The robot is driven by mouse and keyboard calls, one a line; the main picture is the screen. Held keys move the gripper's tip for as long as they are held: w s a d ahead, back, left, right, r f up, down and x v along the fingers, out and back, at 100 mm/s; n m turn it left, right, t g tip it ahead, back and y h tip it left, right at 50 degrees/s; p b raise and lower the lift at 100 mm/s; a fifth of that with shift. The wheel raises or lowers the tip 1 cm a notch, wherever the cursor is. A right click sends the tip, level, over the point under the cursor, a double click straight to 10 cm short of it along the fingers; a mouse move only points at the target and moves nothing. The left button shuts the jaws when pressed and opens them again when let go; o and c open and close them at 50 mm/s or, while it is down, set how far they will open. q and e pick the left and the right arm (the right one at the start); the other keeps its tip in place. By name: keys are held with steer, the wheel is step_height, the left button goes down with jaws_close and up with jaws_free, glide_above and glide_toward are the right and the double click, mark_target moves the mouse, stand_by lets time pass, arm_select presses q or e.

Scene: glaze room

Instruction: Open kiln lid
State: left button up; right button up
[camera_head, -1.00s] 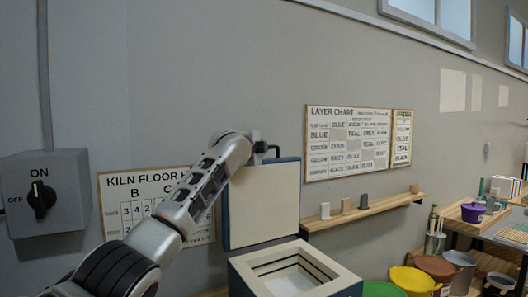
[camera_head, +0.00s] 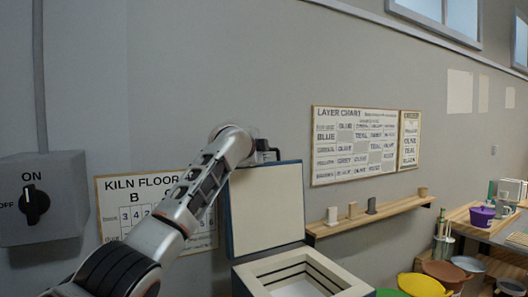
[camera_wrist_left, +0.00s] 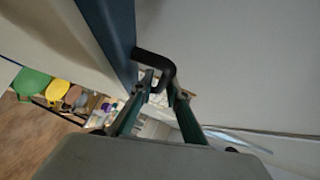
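The kiln (camera_head: 350,287) stands low in the middle of the head view. Its lid (camera_head: 268,208), a pale panel with a blue edge, stands upright at the back, so the kiln's pale square opening shows. The black lid handle (camera_head: 275,153) sticks out at the lid's top; it also shows in the left wrist view (camera_wrist_left: 160,62). My left gripper (camera_head: 262,150) is at the handle. In the left wrist view its fingers (camera_wrist_left: 161,88) are close together with the handle's bar between the tips. Contact is partly hidden. My right gripper is not seen.
A switch box (camera_head: 38,200) is on the wall at left. A kiln floor chart (camera_head: 125,190) hangs behind my arm. A wooden shelf (camera_head: 385,212) with small tiles is right of the lid. Coloured buckets (camera_head: 420,286) and a worktable (camera_head: 470,225) stand further right.

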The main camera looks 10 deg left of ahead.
arm_select(q)
steer(key=shift+s, duration=0.1)
stand_by(0.3)
steer(key=v, duration=1.1)
steer(key=shift+s, duration=0.35)
steer(key=shift+a, duration=0.1)
